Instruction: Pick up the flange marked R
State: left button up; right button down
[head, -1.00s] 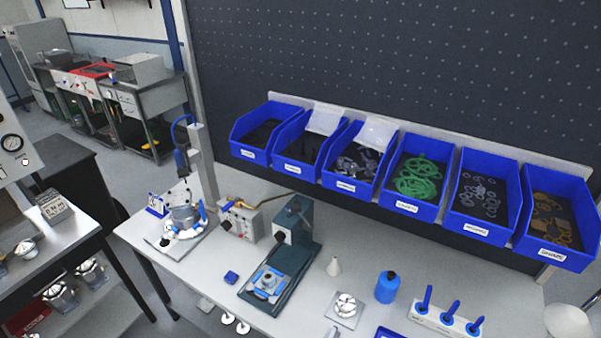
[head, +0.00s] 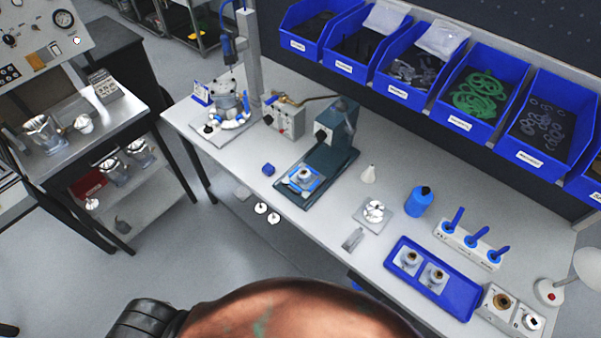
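No part in view can be surely read as the flange marked R. Two metal parts, a left one (head: 408,260) and a right one (head: 434,277), sit in the blue tray (head: 466,310) on the bench. At the lower right, a plate with a brassy round part (head: 500,300) stands beside a plate with a pale round part (head: 530,319); their small marks are too small to read surely. Another metal part sits on a grey square plate (head: 361,219) mid-bench. Neither of my grippers is in view.
The bench (head: 330,235) also holds a dark green press (head: 335,160), a blue bottle (head: 419,201), a rack of blue-handled tools (head: 468,244) and a lamp (head: 549,290). Blue bins (head: 545,120) line the back. A cart (head: 140,180) stands left.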

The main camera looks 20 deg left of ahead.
aim_at(304, 183)
jog(key=u, duration=2.15)
jog(key=i, duration=2)
jog(key=z, duration=3)
